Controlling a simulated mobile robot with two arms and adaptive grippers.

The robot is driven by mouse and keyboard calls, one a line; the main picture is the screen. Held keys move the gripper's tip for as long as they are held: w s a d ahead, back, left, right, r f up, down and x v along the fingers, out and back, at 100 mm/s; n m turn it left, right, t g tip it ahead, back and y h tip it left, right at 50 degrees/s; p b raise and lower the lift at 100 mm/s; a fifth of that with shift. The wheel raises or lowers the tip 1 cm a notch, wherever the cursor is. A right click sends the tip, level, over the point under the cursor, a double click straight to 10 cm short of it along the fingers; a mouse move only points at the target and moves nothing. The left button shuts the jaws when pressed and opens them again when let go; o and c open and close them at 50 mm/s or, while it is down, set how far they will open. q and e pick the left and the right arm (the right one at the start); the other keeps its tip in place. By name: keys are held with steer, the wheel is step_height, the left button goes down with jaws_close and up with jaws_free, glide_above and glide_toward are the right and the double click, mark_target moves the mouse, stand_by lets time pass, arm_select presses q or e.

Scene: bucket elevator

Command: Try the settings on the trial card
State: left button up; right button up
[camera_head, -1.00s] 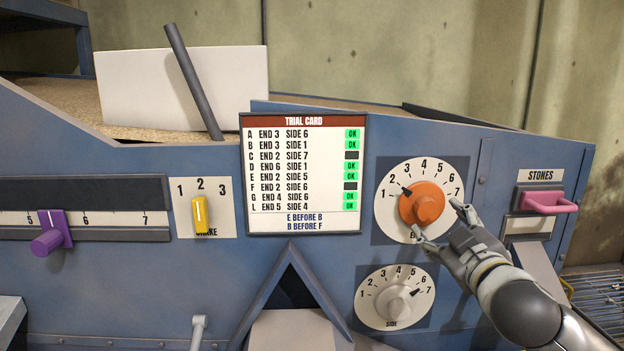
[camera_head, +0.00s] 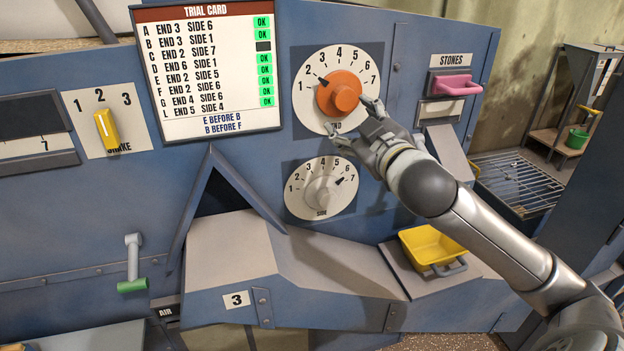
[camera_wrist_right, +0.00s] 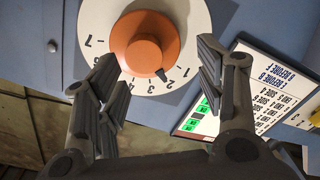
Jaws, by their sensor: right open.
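The trial card (camera_head: 207,75) is at the upper left in the head view. Its row C, END 2 SIDE 7, has a dark lamp; the other rows show green OK. The END dial (camera_head: 315,107) has an orange knob (camera_head: 340,93) with its pointer at 2. Below it, the SIDE dial (camera_head: 305,196) has a pale knob (camera_head: 322,192) whose pointer lies around 6 to 7; I cannot tell which. My right gripper (camera_head: 354,122) is open at the orange knob's lower right, not closed on it. In the right wrist view the knob (camera_wrist_right: 143,45) sits just beyond the spread fingers. My left gripper is not in view.
A yellow shake switch (camera_head: 106,130) is at left, and a green-ended crank (camera_head: 133,265) below it. A pink STONES handle (camera_head: 457,85) is at right. A yellow bin (camera_head: 433,246) stands below my right arm.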

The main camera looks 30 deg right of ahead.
steer(key=a+f+m+y+b, duration=0.2)
steer(key=a+f+m+b, duration=0.15)
steer(key=f, duration=0.85)
steer(key=m+h+b, duration=0.3)
steer(key=m, duration=0.3)
glide_toward(329, 201)
steer(key=p+x, duration=0.2)
steer(key=x, duration=0.7)
steer(key=shift+w, duration=0.4)
steer(key=shift+c, duration=0.2)
